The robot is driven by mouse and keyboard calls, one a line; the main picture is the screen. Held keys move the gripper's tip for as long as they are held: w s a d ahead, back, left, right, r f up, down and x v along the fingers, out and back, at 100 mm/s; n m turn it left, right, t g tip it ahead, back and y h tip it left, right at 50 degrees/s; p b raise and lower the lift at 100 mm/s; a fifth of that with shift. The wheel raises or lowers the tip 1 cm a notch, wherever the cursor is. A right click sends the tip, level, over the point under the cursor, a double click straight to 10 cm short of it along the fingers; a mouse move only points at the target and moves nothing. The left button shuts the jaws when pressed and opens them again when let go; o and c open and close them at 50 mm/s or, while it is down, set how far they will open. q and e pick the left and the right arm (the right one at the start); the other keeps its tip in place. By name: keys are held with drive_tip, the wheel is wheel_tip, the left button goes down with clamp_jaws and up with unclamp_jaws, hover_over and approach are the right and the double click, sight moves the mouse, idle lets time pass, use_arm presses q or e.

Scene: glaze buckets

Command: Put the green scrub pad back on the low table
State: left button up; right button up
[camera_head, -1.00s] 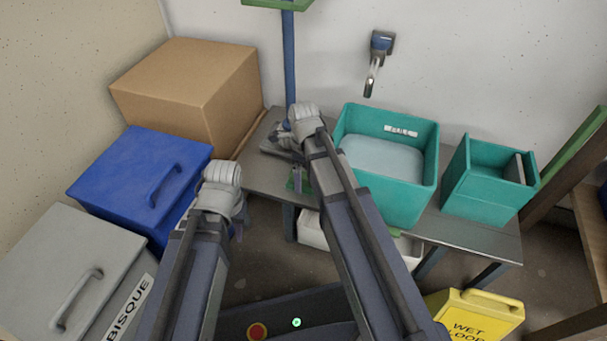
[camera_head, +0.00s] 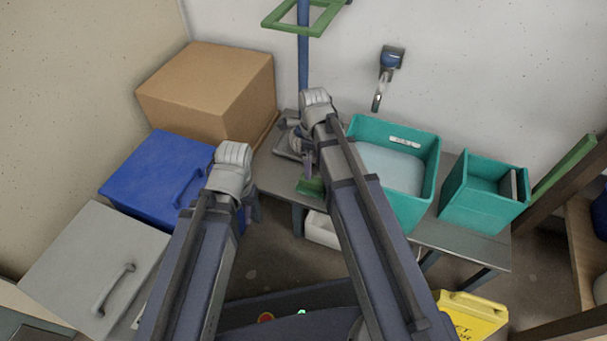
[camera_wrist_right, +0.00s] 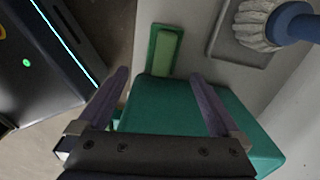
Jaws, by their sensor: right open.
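The green scrub pad (camera_wrist_right: 166,52) lies on the low table (camera_wrist_right: 200,20) close to its front edge. In the right wrist view it is a light green strip with a darker green border. In the head view the pad (camera_head: 311,188) shows below my right gripper (camera_head: 309,166), partly hidden by the arm. My right gripper also shows in the right wrist view (camera_wrist_right: 158,76), with its fingers spread wide and nothing held between them. The pad lies beyond the fingertips, apparently apart from them. My left gripper (camera_head: 254,208) hangs left of the table; its jaws are too small to judge.
A teal tub of liquid (camera_head: 428,185) and a smaller teal bin (camera_head: 478,210) stand right of the pad. A brush (camera_wrist_right: 265,22) lies on a grey tray (camera_wrist_right: 225,45) behind it. Blue (camera_head: 150,175) and grey (camera_head: 85,260) bins and a cardboard box (camera_head: 205,95) stand left.

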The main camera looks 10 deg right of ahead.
drive_tip(key=s+a+n, duration=0.5)
drive_tip(key=s+n, duration=0.2)
drive_tip(key=n, duration=0.6)
drive_tip(key=s+a+n+h, duration=0.1)
drive_tip(key=s+a+n, duration=0.4)
drive_tip(key=n, duration=0.9)
drive_tip(key=shift+s+n, duration=0.3)
drive_tip(key=shift+s, duration=0.6)
drive_tip(key=shift+r, duration=0.15)
wheel_tip(320, 180, up, 42)
drive_tip(key=p, duration=4.2)
drive_tip(key=shift+r+p, duration=0.25)
drive_tip(key=shift+p, duration=0.1)
